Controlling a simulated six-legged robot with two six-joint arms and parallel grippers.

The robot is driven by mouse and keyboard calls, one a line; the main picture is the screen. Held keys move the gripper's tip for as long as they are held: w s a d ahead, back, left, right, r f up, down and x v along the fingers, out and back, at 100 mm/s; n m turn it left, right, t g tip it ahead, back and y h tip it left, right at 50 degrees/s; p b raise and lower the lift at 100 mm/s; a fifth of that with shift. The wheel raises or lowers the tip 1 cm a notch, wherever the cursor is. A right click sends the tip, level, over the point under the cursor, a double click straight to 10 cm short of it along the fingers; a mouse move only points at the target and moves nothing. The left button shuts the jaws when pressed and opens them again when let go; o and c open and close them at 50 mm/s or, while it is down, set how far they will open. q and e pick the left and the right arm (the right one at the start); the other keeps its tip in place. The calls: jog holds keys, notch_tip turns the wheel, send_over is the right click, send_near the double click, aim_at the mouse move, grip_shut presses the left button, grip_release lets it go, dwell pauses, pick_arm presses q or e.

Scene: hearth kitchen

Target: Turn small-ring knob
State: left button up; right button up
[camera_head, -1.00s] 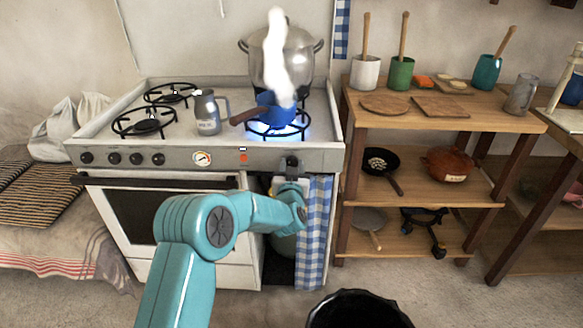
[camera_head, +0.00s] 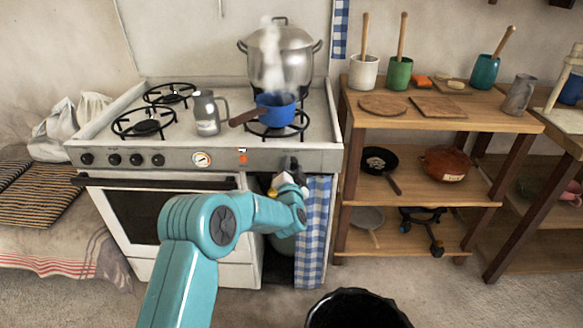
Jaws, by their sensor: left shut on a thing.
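The small-ring knob (camera_head: 289,163) is a dark knob at the right end of the stove's front panel. My left gripper (camera_head: 288,172) reaches up to it from below and is shut on it; the fingers and wrist hide much of it. A blue saucepan (camera_head: 277,110) with a brown handle stands on the front right ring (camera_head: 262,131). No blue flame shows under the saucepan. Pale steam rises above it, in front of a large steel pot (camera_head: 297,57) at the back. My right gripper is not in view.
Several other knobs (camera_head: 136,159) sit at the panel's left, above the oven rail (camera_head: 150,182). A grey jug (camera_head: 206,113) stands beside the saucepan handle. A checked curtain (camera_head: 314,235) hangs below my gripper. A wooden shelf (camera_head: 455,121) stands to the right.

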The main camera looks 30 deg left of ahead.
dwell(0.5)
pick_arm(q)
jog(key=o, duration=1.1)
jog(key=shift+c, duration=0.2)
jog(key=v, duration=1.6)
jog(key=shift+s, duration=0.2)
jog(key=shift+d, duration=0.1)
